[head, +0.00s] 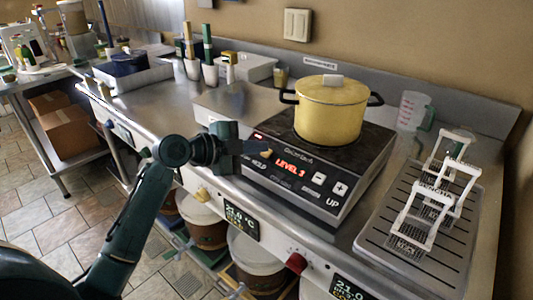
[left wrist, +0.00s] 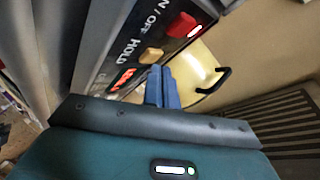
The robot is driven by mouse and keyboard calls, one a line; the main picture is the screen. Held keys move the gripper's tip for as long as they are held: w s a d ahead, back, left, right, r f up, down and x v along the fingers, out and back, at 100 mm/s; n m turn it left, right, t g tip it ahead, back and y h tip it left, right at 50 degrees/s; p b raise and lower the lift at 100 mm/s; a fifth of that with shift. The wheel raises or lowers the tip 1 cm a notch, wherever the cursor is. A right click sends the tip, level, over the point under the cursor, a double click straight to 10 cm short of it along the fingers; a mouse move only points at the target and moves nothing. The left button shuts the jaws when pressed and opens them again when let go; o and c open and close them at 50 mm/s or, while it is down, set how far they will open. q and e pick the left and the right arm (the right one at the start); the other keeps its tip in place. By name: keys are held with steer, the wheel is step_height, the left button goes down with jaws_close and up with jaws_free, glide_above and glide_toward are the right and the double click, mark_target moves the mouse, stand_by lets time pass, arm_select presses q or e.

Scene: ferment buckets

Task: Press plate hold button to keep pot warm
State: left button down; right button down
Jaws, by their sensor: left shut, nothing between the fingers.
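The yellow pot (head: 330,112) stands with its lid on the black hot plate (head: 290,150). The plate's front panel reads LEVEL 3 in red, with minus and plus buttons at its right. The tan hold button (left wrist: 151,55) is beside the word HOLD in the left wrist view; it also shows in the head view (head: 266,153). My left gripper (head: 262,147) is shut and empty, in front of the panel's left part. In the left wrist view its blue fingertips (left wrist: 161,72) are close to the hold button; I cannot tell whether they touch it. The right gripper is out of view.
A red on/off button (left wrist: 181,25) is beside the hold button. A rack tray (head: 372,240) with white wire stands is at the right, with a clear measuring jug (head: 411,110) behind it. Lidded buckets (head: 203,218) stand under the counter. The counter (head: 150,108) left of the plate is partly bare.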

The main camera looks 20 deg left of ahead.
arm_select(q)
steer(key=shift+w+f+b, duration=0.2)
steer(key=shift+f+b, duration=0.15)
steer(key=shift+b, duration=0.05)
steer(key=shift+r, duration=0.1)
stand_by(0.3)
steer(key=shift+s+a+r+p, duration=0.1)
steer(key=shift+s+r+p, duration=0.4)
steer(key=shift+r, duration=0.25)
steer(key=s+r+p, duration=0.1)
steer(key=r+p, duration=0.1)
steer(key=r, duration=0.1)
steer(key=s+a+r+p, duration=0.1)
steer(key=r, duration=0.1)
steer(key=shift+s+r, duration=0.1)
steer(key=shift+s, duration=0.25)
stand_by(0.5)
